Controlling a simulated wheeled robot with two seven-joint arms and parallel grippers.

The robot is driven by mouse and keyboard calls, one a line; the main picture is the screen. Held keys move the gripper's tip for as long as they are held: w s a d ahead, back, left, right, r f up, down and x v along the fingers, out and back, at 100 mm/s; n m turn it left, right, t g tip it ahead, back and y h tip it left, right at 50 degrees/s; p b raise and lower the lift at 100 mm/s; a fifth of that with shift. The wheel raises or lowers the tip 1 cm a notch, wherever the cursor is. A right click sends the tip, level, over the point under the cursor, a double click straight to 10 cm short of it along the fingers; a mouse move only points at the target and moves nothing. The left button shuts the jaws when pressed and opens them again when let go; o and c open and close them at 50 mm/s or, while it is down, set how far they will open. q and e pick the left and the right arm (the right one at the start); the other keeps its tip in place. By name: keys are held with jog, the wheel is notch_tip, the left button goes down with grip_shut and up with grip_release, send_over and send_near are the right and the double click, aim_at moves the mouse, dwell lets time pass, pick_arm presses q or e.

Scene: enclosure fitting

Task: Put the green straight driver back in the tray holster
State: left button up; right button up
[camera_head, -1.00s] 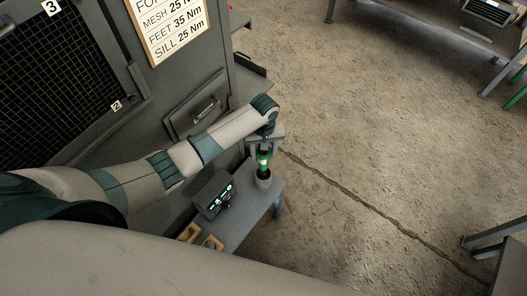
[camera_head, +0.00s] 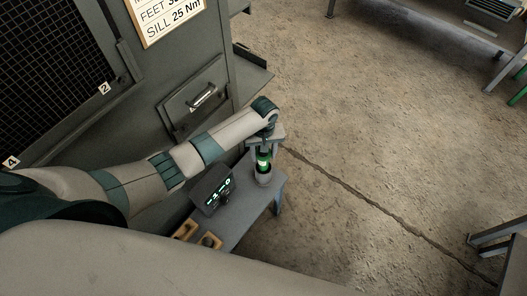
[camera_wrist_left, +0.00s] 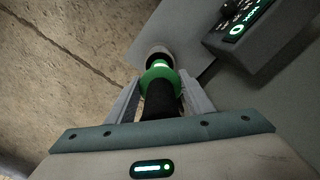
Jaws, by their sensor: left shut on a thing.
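The green straight driver (camera_head: 263,160) is upright in my left gripper (camera_head: 264,150), at the far right end of the tray (camera_head: 236,226). The grey holster cup (camera_head: 263,178) stands on the tray directly under it. In the left wrist view, the fingers of my left gripper (camera_wrist_left: 159,88) are on both sides of the driver's black and green body (camera_wrist_left: 160,74). The driver's lower end is at the mouth of the holster (camera_wrist_left: 157,51) and seems to be inside it; how deep is hidden. My right gripper is out of view.
A dark box with a lit green display (camera_head: 213,188) stands on the tray just left of the holster. Wooden blocks (camera_head: 209,241) lie nearer. The grey enclosure (camera_head: 190,65) with a handled panel (camera_head: 200,98) rises behind. Open floor lies to the right.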

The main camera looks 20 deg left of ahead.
pick_arm(q)
jog(key=shift+f, duration=0.7)
jog(key=shift+f+b, duration=0.15)
jog(key=shift+b, duration=0.2)
jog(key=o, duration=1.5)
jog(key=shift+c, duration=0.2)
jog(key=shift+o, duration=0.6)
jog(key=shift+f, duration=0.1)
